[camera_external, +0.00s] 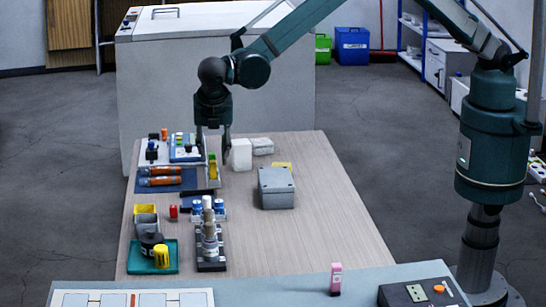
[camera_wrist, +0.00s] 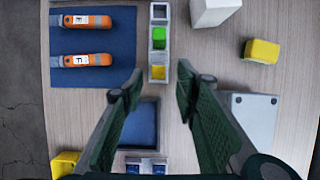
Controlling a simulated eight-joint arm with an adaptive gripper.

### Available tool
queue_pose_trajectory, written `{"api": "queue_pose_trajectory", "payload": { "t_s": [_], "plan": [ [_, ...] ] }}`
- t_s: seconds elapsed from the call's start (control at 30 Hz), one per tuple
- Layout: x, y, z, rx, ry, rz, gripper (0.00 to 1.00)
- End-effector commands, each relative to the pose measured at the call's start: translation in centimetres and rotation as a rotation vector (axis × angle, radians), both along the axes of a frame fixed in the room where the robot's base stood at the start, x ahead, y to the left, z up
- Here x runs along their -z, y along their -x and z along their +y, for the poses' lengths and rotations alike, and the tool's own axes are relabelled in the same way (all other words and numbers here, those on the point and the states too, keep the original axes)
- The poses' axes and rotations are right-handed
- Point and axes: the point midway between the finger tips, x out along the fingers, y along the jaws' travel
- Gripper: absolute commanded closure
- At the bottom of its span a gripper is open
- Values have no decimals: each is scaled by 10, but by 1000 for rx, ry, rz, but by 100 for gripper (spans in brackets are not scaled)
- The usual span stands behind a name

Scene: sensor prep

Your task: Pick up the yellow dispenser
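My gripper (camera_external: 213,154) points down over the far left part of the table, its fingers spread and nothing held between them. In the wrist view its fingers (camera_wrist: 158,88) show apart, below a narrow rack with green and yellow compartments or contents (camera_wrist: 158,42). A small yellow block-like object (camera_wrist: 261,51) lies up and to the right of the fingers; it shows partly behind the grey box in the external view (camera_external: 283,165). I cannot tell for certain which yellow thing is the dispenser.
A grey box (camera_external: 276,188) and a white block (camera_external: 241,154) stand right of my gripper. Orange tubes (camera_wrist: 80,60) lie on a blue mat at left. A bottle (camera_external: 209,232) stands upright on a dark holder nearer the front. The table's right side is clear.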

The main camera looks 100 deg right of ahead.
Motion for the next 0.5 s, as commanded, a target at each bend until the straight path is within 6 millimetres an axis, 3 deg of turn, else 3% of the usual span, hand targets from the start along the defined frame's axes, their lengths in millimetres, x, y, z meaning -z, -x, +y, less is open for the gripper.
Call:
{"api": "queue_pose_trajectory", "payload": {
  "t_s": [0.23, 0.5],
  "plan": [
    [9, -1, -3, 0, 0, 0, 70],
    [36, -2, -15, -1, 0, 0, 70]
  ]
}}
